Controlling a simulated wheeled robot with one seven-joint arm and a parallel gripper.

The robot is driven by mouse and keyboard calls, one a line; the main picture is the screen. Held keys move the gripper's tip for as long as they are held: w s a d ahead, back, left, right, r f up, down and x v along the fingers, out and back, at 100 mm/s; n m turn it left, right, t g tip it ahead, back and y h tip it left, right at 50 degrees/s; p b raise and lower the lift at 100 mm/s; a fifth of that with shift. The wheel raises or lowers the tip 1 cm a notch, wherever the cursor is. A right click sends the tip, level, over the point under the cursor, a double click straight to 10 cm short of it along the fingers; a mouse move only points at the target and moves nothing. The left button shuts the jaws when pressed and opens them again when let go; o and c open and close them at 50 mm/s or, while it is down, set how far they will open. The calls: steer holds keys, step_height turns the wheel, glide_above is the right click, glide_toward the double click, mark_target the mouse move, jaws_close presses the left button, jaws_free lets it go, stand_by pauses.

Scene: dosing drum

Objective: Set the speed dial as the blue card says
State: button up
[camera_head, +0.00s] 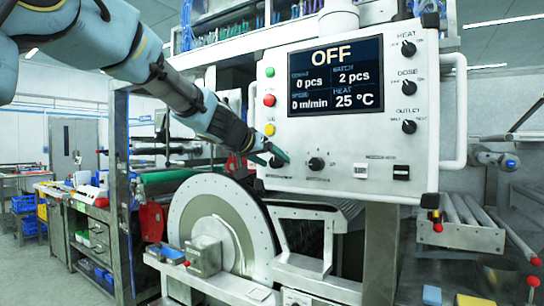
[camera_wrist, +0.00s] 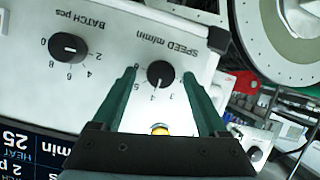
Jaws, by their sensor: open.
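The speed dial (camera_wrist: 160,74) is a black knob on the white control panel, under the upside-down label "SPEED m/min" in the wrist view. Its white mark points down in that view; the small numerals around it are hard to read. My gripper (camera_wrist: 159,80) is open, its green fingers on either side of the dial; contact cannot be told. In the head view my gripper (camera_head: 270,156) is at the panel's lower left and partly covers the dial (camera_head: 275,162). The screen (camera_head: 335,76) reads OFF, with speed 0 m/min. I cannot make out a readable blue card.
The batch dial (camera_head: 316,163) is right of the speed dial, and also shows in the wrist view (camera_wrist: 67,47). Green, red and yellow buttons (camera_head: 269,100) line the panel's left side. White handle bars (camera_head: 459,110) flank the panel. A large drum wheel (camera_head: 222,225) stands below.

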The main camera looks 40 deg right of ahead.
steer(key=shift+d+f, duration=0.15)
steer(key=shift+d, duration=0.1)
jaws_close()
stand_by(0.5)
